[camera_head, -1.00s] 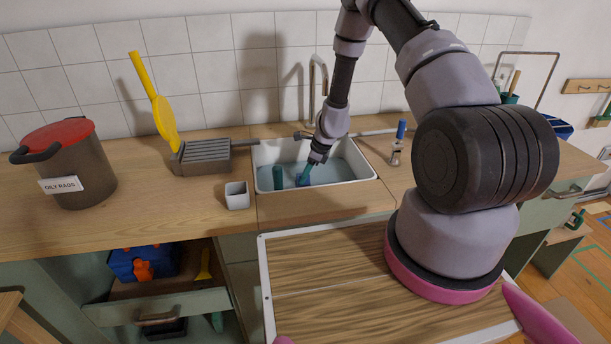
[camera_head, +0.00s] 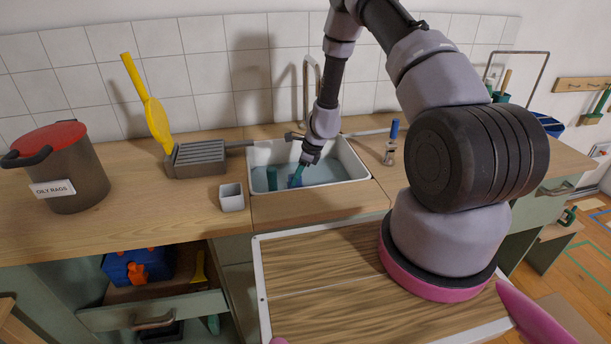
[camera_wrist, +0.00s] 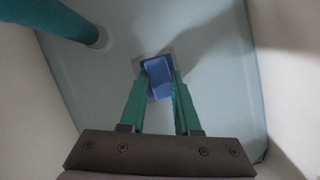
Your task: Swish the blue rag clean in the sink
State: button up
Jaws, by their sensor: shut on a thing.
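The white sink (camera_head: 352,158) is set into the wooden counter and holds pale blue-grey water (camera_head: 325,174). My gripper (camera_head: 297,178) reaches down into the left half of the sink. In the wrist view the green fingers of my gripper (camera_wrist: 160,92) are shut on the blue rag (camera_wrist: 158,75), which lies between their tips at the water. The rag is mostly hidden in the head view. A teal upright cylinder (camera_head: 271,178) stands in the sink to the left of my gripper; it also shows at the upper left of the wrist view (camera_wrist: 60,20).
A faucet (camera_head: 308,85) rises behind the sink. A small grey cup (camera_head: 232,198) stands at the sink's front left, and a grey ribbed block (camera_head: 197,158) further left. A lidded bin labelled OILY RAGS (camera_head: 75,175) stands far left.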

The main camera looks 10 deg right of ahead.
jog(key=shift+d, duration=2.9)
jog(key=a, duration=0.6)
jog(key=shift+r, duration=0.1)
jog(key=w+a+v, duration=0.1)
jog(key=v, duration=0.7)
jog(key=w+a+r+v, duration=0.1)
jog(key=v, duration=0.7)
jog(key=shift+a+r, duration=0.2)
jog(key=shift+r, duration=0.15)
jog(key=shift+w, duration=0.15)
jog(key=shift+r, duration=2)
jog(key=shift+a, duration=0.1)
